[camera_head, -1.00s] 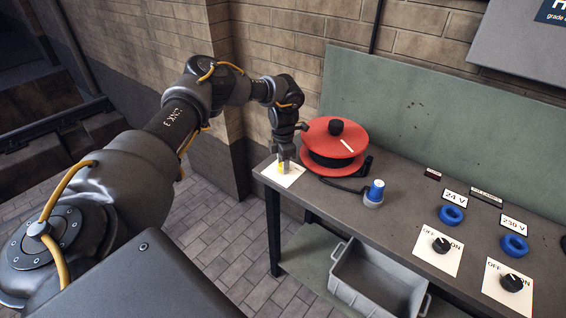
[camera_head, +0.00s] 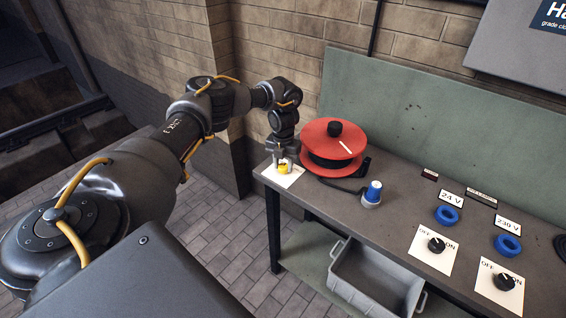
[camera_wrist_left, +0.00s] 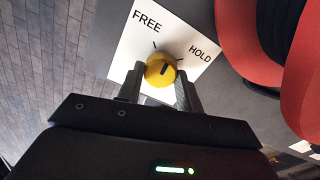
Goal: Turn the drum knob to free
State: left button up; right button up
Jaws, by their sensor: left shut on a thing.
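The yellow drum knob (camera_head: 284,169) sits on a white card (camera_head: 291,178) at the left end of the bench. In the left wrist view the knob (camera_wrist_left: 160,68) stands between the words FREE and HOLD on the card (camera_wrist_left: 178,30). A dark mark shows on its top, but I cannot tell clearly which word it points to. My left gripper (camera_wrist_left: 160,88) points down and is shut on the knob, one finger on each side. It also shows above the card in the head view (camera_head: 282,164). My right gripper is out of view.
A red cable drum (camera_head: 325,140) stands just right of the card, close to my left gripper. A blue plug (camera_head: 374,189) lies farther right. Two OFF/ON switches (camera_head: 436,244) and blue sockets (camera_head: 448,214) are at the right. A grey crate (camera_head: 375,280) sits below.

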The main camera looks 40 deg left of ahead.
aim_at(283, 166)
pick_arm(q)
jog(key=n+p, duration=0.1)
jog(key=n, duration=0.3)
jog(key=shift+r, duration=0.1)
jog(key=shift+w+n+p, duration=0.1)
jog(key=shift+n+p, duration=0.25)
jog(key=shift+n, duration=1.75)
jog(key=o, duration=1)
jog(key=shift+r, duration=0.2)
notch_tip(283, 166, up, 10)
jog(key=shift+r+p, duration=0.15)
jog(key=shift+p, duration=0.25)
